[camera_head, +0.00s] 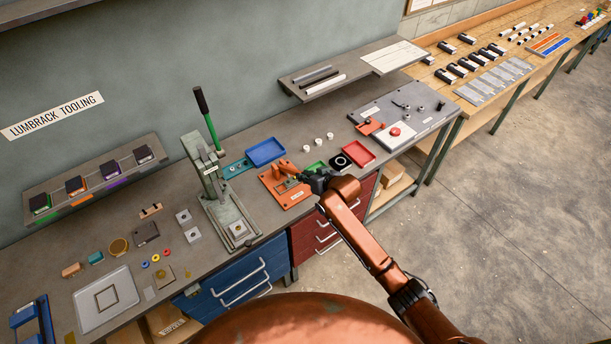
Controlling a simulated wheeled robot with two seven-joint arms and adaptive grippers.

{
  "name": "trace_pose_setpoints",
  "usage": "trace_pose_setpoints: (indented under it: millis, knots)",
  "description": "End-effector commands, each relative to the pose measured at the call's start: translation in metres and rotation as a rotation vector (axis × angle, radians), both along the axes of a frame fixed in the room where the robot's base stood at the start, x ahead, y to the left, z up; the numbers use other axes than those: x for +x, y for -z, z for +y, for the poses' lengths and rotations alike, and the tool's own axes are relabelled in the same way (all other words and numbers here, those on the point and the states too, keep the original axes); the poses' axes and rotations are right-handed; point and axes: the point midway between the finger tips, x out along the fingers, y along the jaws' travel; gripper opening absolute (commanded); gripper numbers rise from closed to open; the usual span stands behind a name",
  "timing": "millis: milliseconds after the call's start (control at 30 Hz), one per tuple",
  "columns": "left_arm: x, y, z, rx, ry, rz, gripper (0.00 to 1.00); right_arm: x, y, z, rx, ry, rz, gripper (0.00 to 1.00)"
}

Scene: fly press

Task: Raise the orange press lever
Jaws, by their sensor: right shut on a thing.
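The small orange press (291,197) stands on the workbench right of the tall grey press. Its orange lever (286,167) shows as a short bar at the top, low over the base, with its near end close to my gripper. My right gripper (306,180) reaches in from the lower right and is shut at the orange press, on the lever as far as I can tell. The dark fingers hide the exact contact. My left gripper is not in view.
The tall grey press (219,195) with a green, black-gripped lever (207,119) stands left of the orange press. Drawers (239,284) are below the bench.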

Motion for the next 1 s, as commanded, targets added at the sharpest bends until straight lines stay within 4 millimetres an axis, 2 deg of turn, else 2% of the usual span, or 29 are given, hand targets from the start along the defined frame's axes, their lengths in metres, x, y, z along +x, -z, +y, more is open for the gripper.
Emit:
trace_pose_setpoints:
  millis: [200, 233, 467, 800, 1000]
  knots:
    - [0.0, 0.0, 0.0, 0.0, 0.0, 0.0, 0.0, 0.001, -0.003, 0.001, 0.004, -0.001, -0.007, 0.0]
    - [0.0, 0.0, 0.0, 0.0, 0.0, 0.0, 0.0, 0.001, -0.004, 0.001, 0.004, -0.001, -0.007, 0.2]
    - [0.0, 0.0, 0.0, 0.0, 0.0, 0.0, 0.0, 0.001, -0.002, 0.001, 0.002, -0.001, -0.005, 0.36]
    - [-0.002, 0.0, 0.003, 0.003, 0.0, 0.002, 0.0, -0.001, -0.002, -0.001, 0.001, 0.0, -0.003, 0.37]
    - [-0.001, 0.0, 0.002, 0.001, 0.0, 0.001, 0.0, -0.016, -0.016, -0.013, 0.002, -0.001, -0.005, 0.37]
